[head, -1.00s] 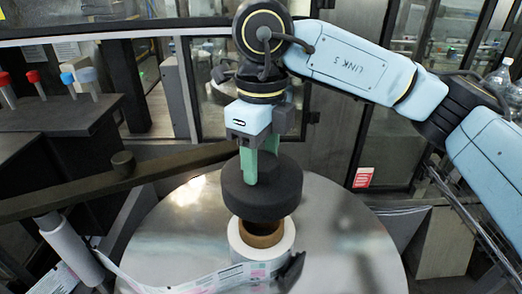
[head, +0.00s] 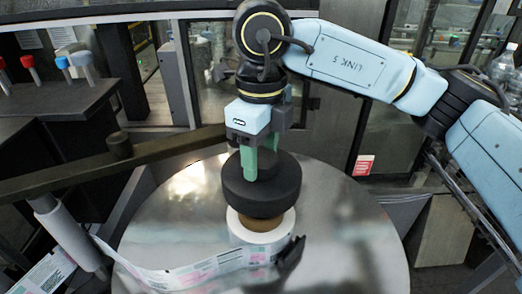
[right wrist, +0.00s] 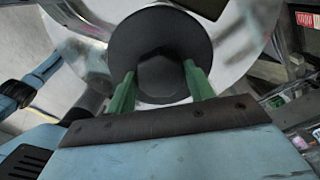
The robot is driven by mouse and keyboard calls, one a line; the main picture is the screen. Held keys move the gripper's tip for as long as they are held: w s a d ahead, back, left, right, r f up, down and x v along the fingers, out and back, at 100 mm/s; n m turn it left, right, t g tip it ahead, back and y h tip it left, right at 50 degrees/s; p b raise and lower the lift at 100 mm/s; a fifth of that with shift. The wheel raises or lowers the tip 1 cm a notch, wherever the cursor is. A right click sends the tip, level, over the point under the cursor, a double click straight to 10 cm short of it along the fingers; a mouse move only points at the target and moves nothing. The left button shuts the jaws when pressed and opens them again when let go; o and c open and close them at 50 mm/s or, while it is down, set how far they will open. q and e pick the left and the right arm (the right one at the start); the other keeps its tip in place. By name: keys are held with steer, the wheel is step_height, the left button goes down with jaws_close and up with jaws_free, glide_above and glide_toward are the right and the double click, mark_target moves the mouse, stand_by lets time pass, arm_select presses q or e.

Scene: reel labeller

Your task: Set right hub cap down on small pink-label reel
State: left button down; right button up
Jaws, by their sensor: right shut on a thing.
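The right hub cap (head: 261,195) is a thick dark disc with a smaller knob on top. My right gripper (head: 259,163) is shut on this knob from above, with its green fingers on either side. The right wrist view shows the hub cap (right wrist: 160,35) and its faceted knob between the fingers of the gripper (right wrist: 160,78). Below the cap, the small pink-label reel (head: 252,236) stands on the metal turntable, white with a brown core. Part of the core shows under the cap, which looks a little above the reel; exact contact is unclear. My left gripper is out of view.
The round metal turntable (head: 345,235) is mostly clear around the reel. A printed label strip (head: 180,280) runs left from the reel towards a roller (head: 70,235). A dark bar (head: 70,180) crosses at left. A small black piece (head: 290,257) is beside the reel.

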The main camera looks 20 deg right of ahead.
steer(key=shift+f+b, duration=3.2)
steer(key=shift+f, duration=0.3)
steer(key=o, duration=1.3)
steer(key=shift+c, duration=0.2)
step_height(320, 180, up, 14)
steer(key=shift+f, duration=0.25)
